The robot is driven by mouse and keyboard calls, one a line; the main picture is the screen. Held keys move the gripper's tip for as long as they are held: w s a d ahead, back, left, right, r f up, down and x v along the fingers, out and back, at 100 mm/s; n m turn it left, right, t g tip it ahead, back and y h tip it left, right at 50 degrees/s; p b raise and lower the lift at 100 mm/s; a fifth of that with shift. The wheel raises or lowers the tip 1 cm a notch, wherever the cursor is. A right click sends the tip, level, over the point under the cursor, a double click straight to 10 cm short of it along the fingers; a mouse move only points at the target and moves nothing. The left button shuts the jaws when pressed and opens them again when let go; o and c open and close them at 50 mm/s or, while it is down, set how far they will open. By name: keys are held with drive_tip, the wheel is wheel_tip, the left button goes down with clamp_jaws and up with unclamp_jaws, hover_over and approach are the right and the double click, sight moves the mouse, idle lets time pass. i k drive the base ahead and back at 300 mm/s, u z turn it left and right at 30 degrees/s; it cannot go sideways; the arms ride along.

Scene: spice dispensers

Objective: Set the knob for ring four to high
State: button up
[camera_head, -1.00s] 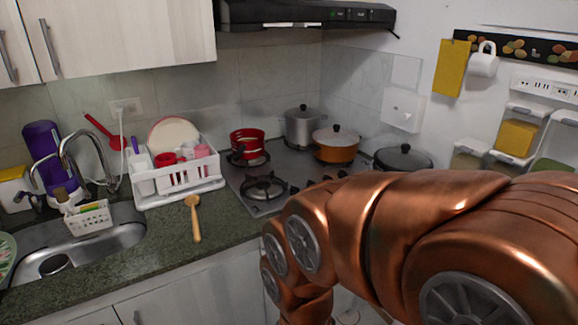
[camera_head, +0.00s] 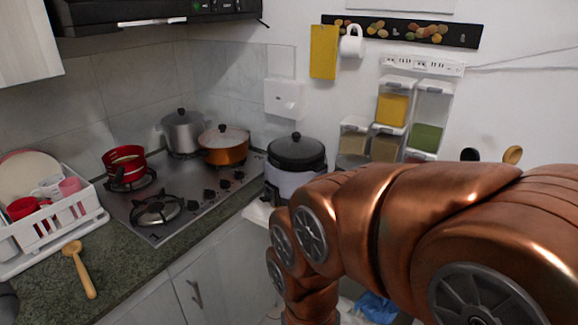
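The gas stove (camera_head: 196,197) is set in the counter left of my arm. Its black knobs (camera_head: 223,183) stand in a row along its right side. I cannot tell which knob belongs to ring four or how any knob is turned. A front burner (camera_head: 157,208) is bare. A red pot (camera_head: 124,167), a grey lidded pot (camera_head: 183,132) and an orange lidded pot (camera_head: 224,146) stand on the stove. My copper-coloured arm fills the lower right. My gripper is not in view.
A white dish rack (camera_head: 60,229) and a wooden spoon (camera_head: 80,268) are on the counter left of the stove. A black-lidded cooker (camera_head: 297,154) stands right of the stove, close to my arm. Spice dispensers (camera_head: 395,108) hang on the wall.

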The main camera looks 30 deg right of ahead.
sight(238, 175)
drive_tip(key=z, duration=0.3)
drive_tip(key=k, duration=0.6)
drive_tip(key=z, duration=0.15)
drive_tip(key=i, duration=1.45)
drive_tip(key=u, duration=0.6)
